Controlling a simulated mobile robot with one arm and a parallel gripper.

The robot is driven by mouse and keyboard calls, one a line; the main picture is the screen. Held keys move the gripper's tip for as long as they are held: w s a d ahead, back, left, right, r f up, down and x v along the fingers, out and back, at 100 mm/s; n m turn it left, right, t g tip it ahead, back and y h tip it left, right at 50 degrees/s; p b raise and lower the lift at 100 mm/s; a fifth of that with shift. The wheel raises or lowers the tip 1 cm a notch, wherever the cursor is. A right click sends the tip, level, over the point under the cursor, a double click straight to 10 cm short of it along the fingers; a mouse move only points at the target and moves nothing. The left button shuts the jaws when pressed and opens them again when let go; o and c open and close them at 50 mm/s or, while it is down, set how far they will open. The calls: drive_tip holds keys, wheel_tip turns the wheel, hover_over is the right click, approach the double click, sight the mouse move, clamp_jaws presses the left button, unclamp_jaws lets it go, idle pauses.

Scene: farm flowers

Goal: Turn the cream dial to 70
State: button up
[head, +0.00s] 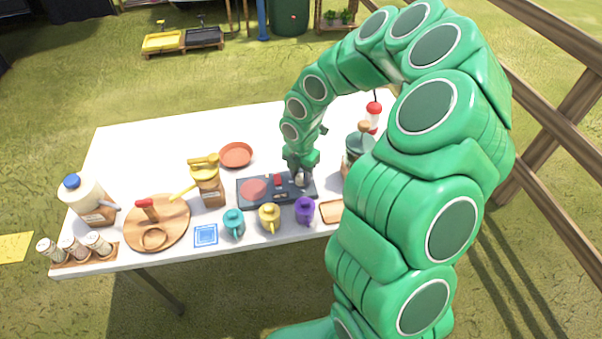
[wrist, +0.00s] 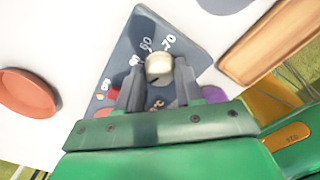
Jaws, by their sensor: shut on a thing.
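The cream dial (wrist: 158,67) sits on a dark grey panel (wrist: 126,53) with white numbers around it. A 70 shows just beyond the dial, slightly right, with other numbers to its left. Any pointer mark on the dial is not clear. My gripper (wrist: 158,80) is shut on the dial, one finger on each side. In the head view my gripper (head: 301,170) reaches down onto the right part of the panel (head: 285,201), and the dial (head: 300,181) shows small between the fingers.
The panel also carries a red round pad (head: 253,189) and a red switch (head: 278,181). Teal (head: 233,223), yellow (head: 269,217) and purple (head: 305,210) mugs stand close in front. A glass jar (head: 353,156) stands right, partly behind my arm. The white table's back left is clear.

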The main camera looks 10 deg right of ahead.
drive_tip(key=shift+m, duration=1.3)
drive_tip(key=m, duration=0.4)
drive_tip(key=shift+m, duration=0.3)
drive_tip(key=m, duration=1)
drive_tip(key=shift+m, duration=0.4)
drive_tip(key=m, duration=0.3)
drive_tip(key=shift+m, duration=0.3)
drive_tip(key=m, duration=0.3)
drive_tip(key=shift+m, duration=2.1)
